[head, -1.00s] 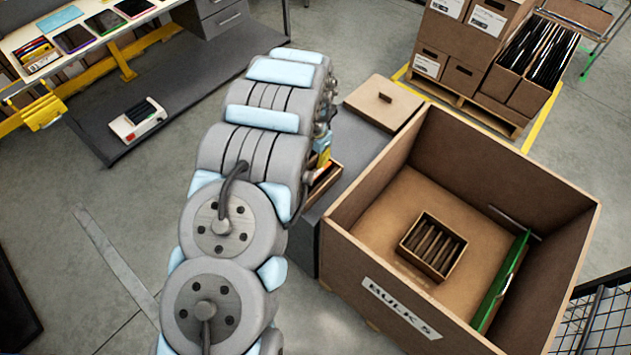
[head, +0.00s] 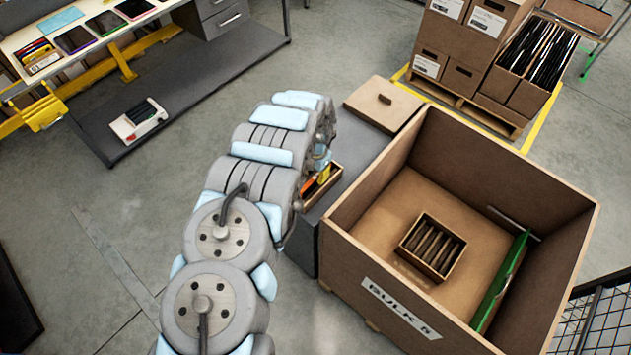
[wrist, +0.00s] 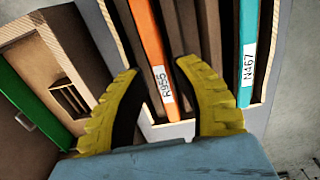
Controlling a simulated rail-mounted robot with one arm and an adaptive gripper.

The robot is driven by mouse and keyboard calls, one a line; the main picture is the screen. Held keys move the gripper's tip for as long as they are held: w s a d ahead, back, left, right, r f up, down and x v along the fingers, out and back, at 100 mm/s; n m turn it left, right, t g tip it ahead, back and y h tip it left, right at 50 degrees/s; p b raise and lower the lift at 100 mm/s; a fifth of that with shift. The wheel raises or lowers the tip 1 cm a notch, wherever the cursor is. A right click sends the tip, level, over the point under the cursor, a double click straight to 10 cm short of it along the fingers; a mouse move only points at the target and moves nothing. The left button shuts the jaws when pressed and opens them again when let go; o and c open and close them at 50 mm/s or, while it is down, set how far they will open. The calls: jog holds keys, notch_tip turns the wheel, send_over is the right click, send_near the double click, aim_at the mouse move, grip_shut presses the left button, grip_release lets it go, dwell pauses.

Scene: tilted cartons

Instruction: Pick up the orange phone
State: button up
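The orange phone (wrist: 145,30) stands in a slot of a small tilted carton, with a white label reading R955. It also shows as a small orange patch in the head view (head: 308,187). In the wrist view my gripper (wrist: 157,68) is open, its two yellow fingers on either side of the orange phone's line. The fingertips look close to the phone, but I cannot tell whether they touch it. In the head view my arm hides most of the gripper.
A teal phone (wrist: 246,50) labelled N467 stands in the same carton, to the right. A large bulk box (head: 465,135) stands right of the carton, holding a small slotted box (head: 455,263) and a green panel (head: 500,285). A flat brown lid (head: 383,103) lies behind the carton.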

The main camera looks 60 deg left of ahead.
jog(key=shift+f, duration=0.95)
grip_shut()
jog(key=shift+r, duration=0.1)
